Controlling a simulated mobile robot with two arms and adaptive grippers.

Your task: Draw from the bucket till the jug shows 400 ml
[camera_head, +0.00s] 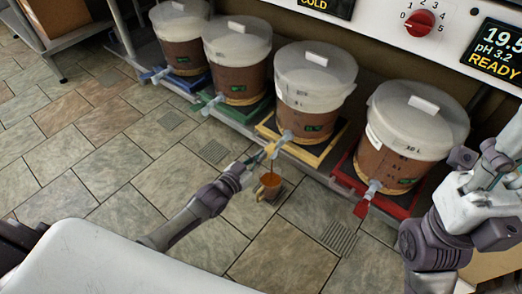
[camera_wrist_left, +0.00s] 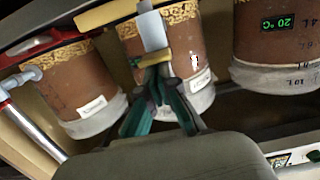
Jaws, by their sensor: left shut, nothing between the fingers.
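The bucket on the yellow tray (camera_head: 312,88) has a pale tap (camera_head: 284,138) with a yellow lever at its front. Below the tap is a small jug (camera_head: 270,181) with brown liquid in it; a thin brown stream appears to run into it. Its scale is too small to read. My left gripper (camera_head: 257,160) is shut with nothing between its fingers, right beside the yellow lever. In the left wrist view the green fingertips (camera_wrist_left: 158,68) are close to the lever; I cannot tell if they touch it. My right gripper (camera_head: 487,165) is at the right edge, its fingers unclear.
Similar lidded buckets stand on a blue tray (camera_head: 187,80), a green tray (camera_head: 238,109) and a red tray (camera_head: 385,204). The tiled floor at left is clear.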

